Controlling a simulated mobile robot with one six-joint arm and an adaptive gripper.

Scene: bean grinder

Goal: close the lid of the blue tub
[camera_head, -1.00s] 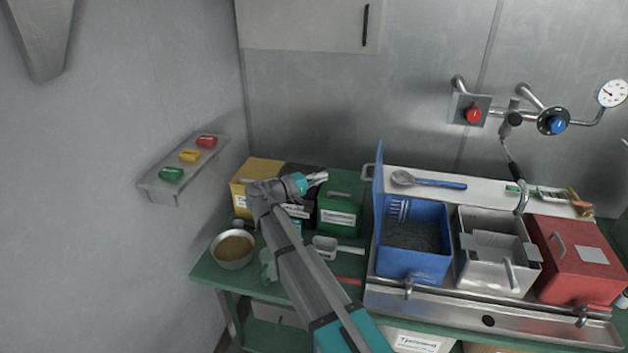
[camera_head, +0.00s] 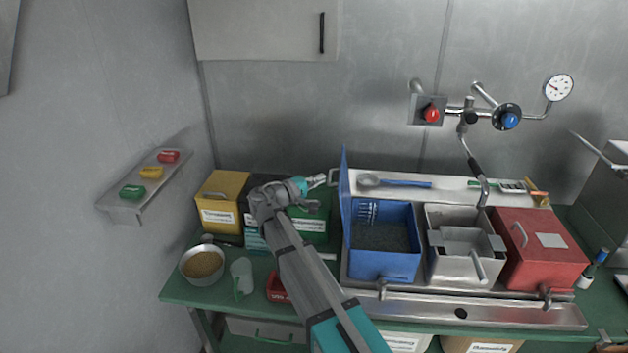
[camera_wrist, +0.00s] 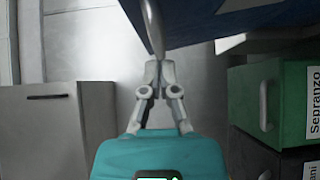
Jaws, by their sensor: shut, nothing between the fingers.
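The blue tub (camera_head: 381,265) stands in the sink row with dark contents inside. Its blue lid (camera_head: 346,205) is open and stands upright along the tub's left side. A metal handle (camera_head: 333,177) sticks out from the lid's left face. My gripper (camera_head: 320,180) is left of the lid, close to this handle. In the wrist view the lid (camera_wrist: 215,14) fills the top, and its handle (camera_wrist: 151,28) is just ahead of the fingertips (camera_wrist: 153,66). The fingers are together and empty. I cannot tell whether they touch the handle.
Behind and below my arm are a yellow box (camera_head: 222,205) and a green box (camera_head: 309,224). A spoon with a blue handle (camera_head: 405,183) lies on the ledge behind the tub. A metal tub (camera_head: 447,260) and a red tub (camera_head: 540,262) stand to the right.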

